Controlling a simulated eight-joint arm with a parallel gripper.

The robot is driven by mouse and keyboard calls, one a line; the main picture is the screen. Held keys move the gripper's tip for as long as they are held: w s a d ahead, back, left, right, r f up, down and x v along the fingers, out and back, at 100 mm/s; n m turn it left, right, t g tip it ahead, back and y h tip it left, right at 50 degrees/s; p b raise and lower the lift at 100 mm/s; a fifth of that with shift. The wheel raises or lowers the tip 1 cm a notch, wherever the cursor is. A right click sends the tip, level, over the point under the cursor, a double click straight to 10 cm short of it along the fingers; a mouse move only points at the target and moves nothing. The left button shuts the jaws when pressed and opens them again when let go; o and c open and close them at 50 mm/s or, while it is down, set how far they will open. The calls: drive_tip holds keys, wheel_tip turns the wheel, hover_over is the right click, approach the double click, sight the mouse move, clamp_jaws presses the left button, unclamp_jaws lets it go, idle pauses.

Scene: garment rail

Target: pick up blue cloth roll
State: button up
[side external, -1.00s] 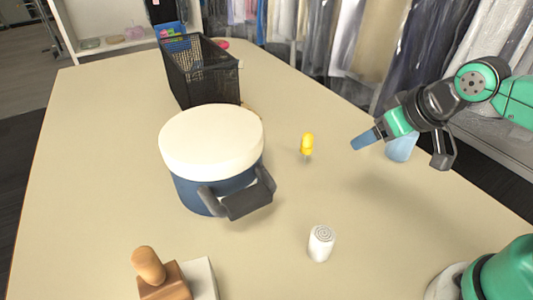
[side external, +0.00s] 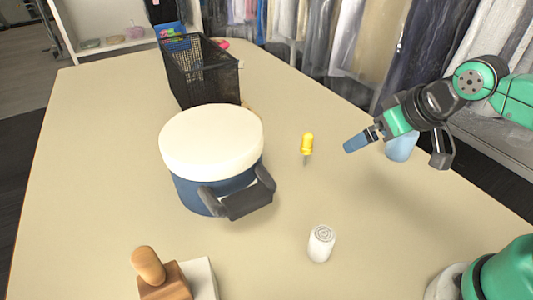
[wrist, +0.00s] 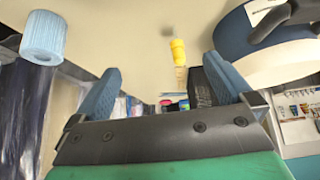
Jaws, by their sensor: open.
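The blue cloth roll (side external: 402,147) is a light blue cylinder standing on the table at the right, partly hidden behind my gripper and arm in the side view. In the wrist view the roll (wrist: 43,38) shows at the upper left, with its ribbed side and round end. My gripper (side external: 357,142) is in the air to the left of the roll in the side view. In the wrist view its two blue fingers (wrist: 160,78) are spread apart with nothing between them. The roll lies outside the left finger, apart from it.
A yellow-handled tool (side external: 307,143) is left of my gripper. A white roll (side external: 321,243) stands at the front. A cream-topped blue pot (side external: 211,141) with dark handles, a black mesh basket (side external: 203,78) and a wooden stamp-like block (side external: 165,282) are farther left. Garments hang behind.

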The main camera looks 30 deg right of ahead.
drive_tip(key=m+g+h, duration=0.7)
drive_tip(key=m+h, duration=0.3)
drive_tip(key=m, duration=0.4)
approach(403, 136)
drive_tip(key=w+d+f, duration=0.2)
drive_tip(key=w+d, duration=0.1)
drive_tip(key=f+m+g, duration=0.1)
drive_tip(key=d+f+m+h, duration=0.1)
drive_tip(key=m, duration=0.1)
drive_tip(key=f+m+g+h, duration=0.1)
drive_tip(key=m, duration=0.1)
drive_tip(key=shift+s+d+f+g, duration=0.1)
drive_tip(key=shift+d+g, duration=0.2)
drive_tip(key=shift+d, duration=0.1)
drive_tip(key=shift+s+d+f+m+g+h, duration=0.2)
drive_tip(key=shift+f+m+g+h, duration=0.15)
drive_tip(key=shift+m, duration=0.45)
drive_tip(key=shift+x, duration=2.75)
drive_tip(key=c, duration=1.2)
